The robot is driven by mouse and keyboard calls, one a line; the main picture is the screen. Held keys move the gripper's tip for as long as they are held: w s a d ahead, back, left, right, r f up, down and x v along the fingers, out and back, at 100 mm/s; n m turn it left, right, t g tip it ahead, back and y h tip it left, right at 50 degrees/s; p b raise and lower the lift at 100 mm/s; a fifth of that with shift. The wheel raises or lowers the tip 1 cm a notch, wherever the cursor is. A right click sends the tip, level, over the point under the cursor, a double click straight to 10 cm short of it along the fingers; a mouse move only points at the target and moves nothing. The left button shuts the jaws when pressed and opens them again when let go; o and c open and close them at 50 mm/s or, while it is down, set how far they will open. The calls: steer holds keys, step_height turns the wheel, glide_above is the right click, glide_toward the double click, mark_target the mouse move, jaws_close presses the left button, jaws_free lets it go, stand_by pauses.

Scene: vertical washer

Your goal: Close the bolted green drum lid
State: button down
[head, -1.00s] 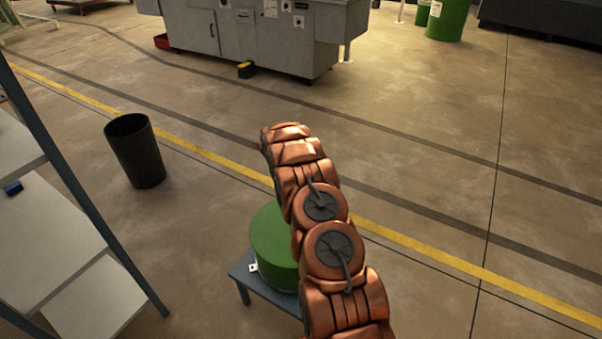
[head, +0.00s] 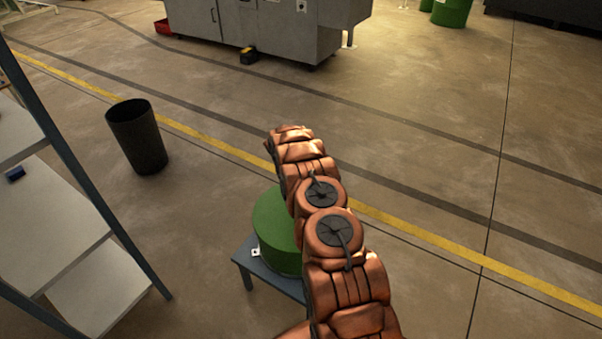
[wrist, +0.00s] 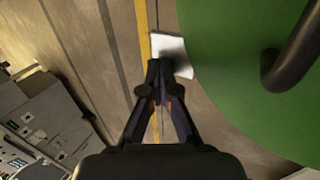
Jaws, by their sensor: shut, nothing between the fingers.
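The green drum (head: 276,232) sits on a small grey-blue table (head: 262,277) in the head view, its right side hidden behind my copper-coloured arm. In the wrist view the green lid (wrist: 225,60) fills the right side, with a dark curved handle (wrist: 292,62) on it. A white tab (wrist: 173,53) sticks out at the lid's left edge. My gripper (wrist: 157,66) is shut and empty, its fingertips at or just over the white tab; I cannot tell whether they touch. The gripper is not visible in the head view.
A black bin (head: 137,136) stands on the floor left of the drum. A shelf rack (head: 62,238) is at the far left. A grey machine (head: 262,30) and another green drum (head: 451,11) are at the back. The floor to the right is clear.

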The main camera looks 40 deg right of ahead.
steer(key=shift+s+a+f, duration=0.1)
steer(key=shift+s+f, duration=0.1)
steer(key=shift+f, duration=0.3)
steer(key=shift+w+r, duration=0.1)
steer(key=shift+r, duration=0.45)
step_height(320, 180, up, 14)
steer(key=b, duration=0.1)
steer(key=shift+w, duration=0.15)
